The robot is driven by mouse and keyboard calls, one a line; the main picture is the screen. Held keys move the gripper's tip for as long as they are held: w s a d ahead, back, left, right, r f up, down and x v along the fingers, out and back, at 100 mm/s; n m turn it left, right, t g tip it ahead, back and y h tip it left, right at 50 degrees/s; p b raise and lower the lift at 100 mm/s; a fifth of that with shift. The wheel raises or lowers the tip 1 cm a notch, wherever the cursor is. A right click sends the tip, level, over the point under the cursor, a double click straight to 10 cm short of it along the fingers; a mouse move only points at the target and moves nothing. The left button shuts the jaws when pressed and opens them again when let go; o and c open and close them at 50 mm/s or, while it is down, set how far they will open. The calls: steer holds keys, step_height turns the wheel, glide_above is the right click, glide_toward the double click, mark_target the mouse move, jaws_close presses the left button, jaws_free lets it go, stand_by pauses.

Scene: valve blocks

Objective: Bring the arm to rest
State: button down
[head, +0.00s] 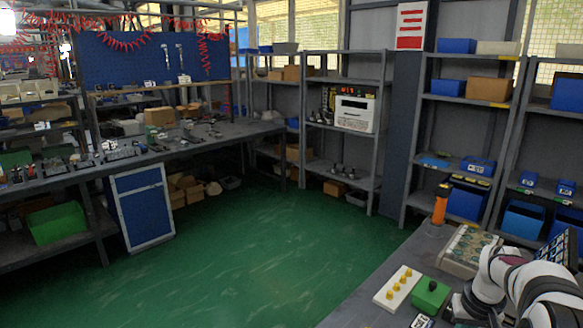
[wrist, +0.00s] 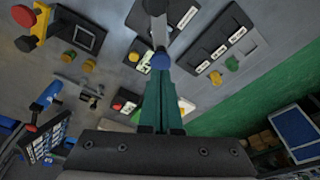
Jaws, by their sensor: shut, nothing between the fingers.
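My arm (head: 540,285) is white with dark joints and stands folded low over the workbench at the bottom right of the head view. My gripper (wrist: 160,78) shows in the wrist view with its teal fingers together and nothing between them. A grey bar with a blue end (wrist: 160,62) lies just beyond the fingertips. I cannot tell whether they touch. In the head view the fingers cannot be made out.
On the bench (head: 390,318) are a white plate with yellow knobs (head: 397,287), a green block with a black knob (head: 432,293), a shallow box (head: 468,250) and an orange cylinder (head: 440,205). A labelled plate (wrist: 225,40) shows in the wrist view. Green floor (head: 260,250) is clear.

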steer(key=s+a+r+m+g+y, duration=0.1)
steer(key=s+a+r, duration=0.2)
steer(key=s+a, duration=0.35)
steer(key=s+a+r, duration=0.4)
steer(key=a, duration=0.6)
steer(key=s+a+f, duration=0.1)
steer(key=s+a, duration=0.4)
steer(key=s, duration=0.4)
steer(key=s+a+f+m+g+y, duration=0.1)
steer(key=s+a, duration=0.4)
steer(key=s, duration=0.5)
steer(key=shift+s+a+f+m+g, duration=0.15)
steer(key=shift+a+m+g, duration=0.15)
steer(key=c, duration=1.6)
jaws_free()
